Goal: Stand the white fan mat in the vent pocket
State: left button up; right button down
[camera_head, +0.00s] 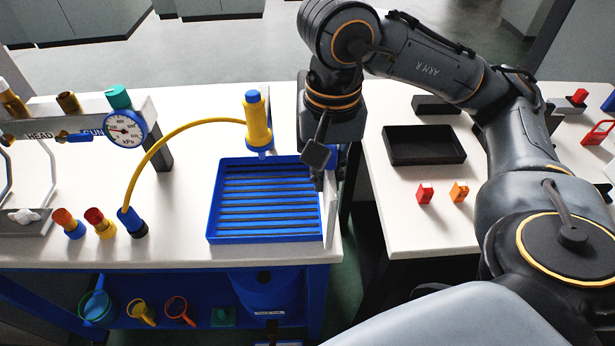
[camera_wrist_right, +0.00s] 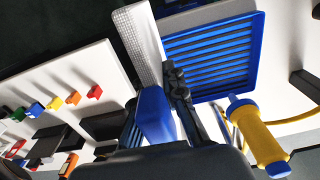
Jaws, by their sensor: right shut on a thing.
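My right gripper (camera_head: 318,180) is at the right edge of the blue slatted tray, pointing down. It is shut on the white fan mat, a thin white strip (camera_head: 332,214) along the tray's right side. In the right wrist view the mat (camera_wrist_right: 140,42) shows a fine mesh face and runs out past the fingers (camera_wrist_right: 170,98). A blue block (camera_wrist_right: 154,114) sits beside the mat there; whether it is part of the mat cannot be told. I cannot make out the vent pocket clearly. My left gripper is not in view.
The blue slatted tray (camera_head: 213,222) lies on the white bench (camera_head: 180,252). A yellow cylinder with a hose (camera_head: 258,125) stands at its back. A gap separates this bench from the right table (camera_head: 400,225), which bears a black tray (camera_head: 428,158) and small red and orange pieces.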

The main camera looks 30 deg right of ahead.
jog(key=w+d+f+p, duration=0.1)
jog(key=w+f, duration=0.3)
jog(key=w+d+f+p, duration=0.2)
jog(key=w+f, duration=0.2)
jog(key=w+d+f+p, duration=0.1)
jog(key=w+f, duration=0.3)
jog(key=shift+d+f, duration=0.1)
jog(key=shift+d, duration=0.3)
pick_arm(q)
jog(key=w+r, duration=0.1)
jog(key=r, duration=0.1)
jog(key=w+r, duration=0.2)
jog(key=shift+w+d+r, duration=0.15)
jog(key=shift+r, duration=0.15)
pick_arm(e)
jog(key=shift+f, duration=0.2)
jog(key=c, duration=1.9)
grip_release()
jog(key=o, duration=0.5)
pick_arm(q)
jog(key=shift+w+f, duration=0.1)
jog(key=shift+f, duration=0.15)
